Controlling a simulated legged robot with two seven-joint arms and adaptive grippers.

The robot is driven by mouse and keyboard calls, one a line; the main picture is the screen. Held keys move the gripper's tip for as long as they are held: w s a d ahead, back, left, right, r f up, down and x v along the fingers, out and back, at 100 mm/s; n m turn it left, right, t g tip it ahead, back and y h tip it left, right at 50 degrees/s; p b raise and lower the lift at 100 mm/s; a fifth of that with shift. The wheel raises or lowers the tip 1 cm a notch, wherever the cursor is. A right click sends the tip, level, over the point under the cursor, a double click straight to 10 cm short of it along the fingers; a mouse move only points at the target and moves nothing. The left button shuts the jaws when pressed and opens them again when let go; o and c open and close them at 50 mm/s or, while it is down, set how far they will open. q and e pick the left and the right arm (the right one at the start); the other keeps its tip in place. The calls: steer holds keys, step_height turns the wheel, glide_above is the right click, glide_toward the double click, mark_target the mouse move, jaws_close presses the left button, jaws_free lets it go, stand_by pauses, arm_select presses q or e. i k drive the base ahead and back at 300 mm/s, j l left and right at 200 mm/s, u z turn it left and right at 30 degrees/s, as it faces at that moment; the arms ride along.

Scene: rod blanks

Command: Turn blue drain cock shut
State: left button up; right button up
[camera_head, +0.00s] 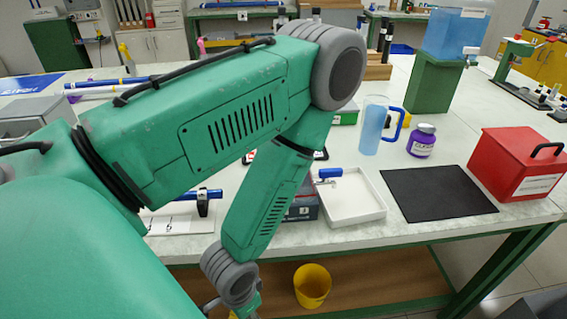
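The blue drain cock (330,173) shows just right of my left forearm, over the left end of a shallow white tray (360,216). Its blue handle lies roughly level, with a grey metal body under it. What it is fixed to is mostly hidden behind my forearm. My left arm comes in from the left, bends at a high elbow and runs down to a wrist at the bottom edge. My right gripper does not show.
A yellow bucket (312,286) sits below the table edge. My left arm hides much of the table's left half.

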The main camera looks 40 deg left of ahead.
mark_target(324, 174)
steer(key=u, duration=1.4)
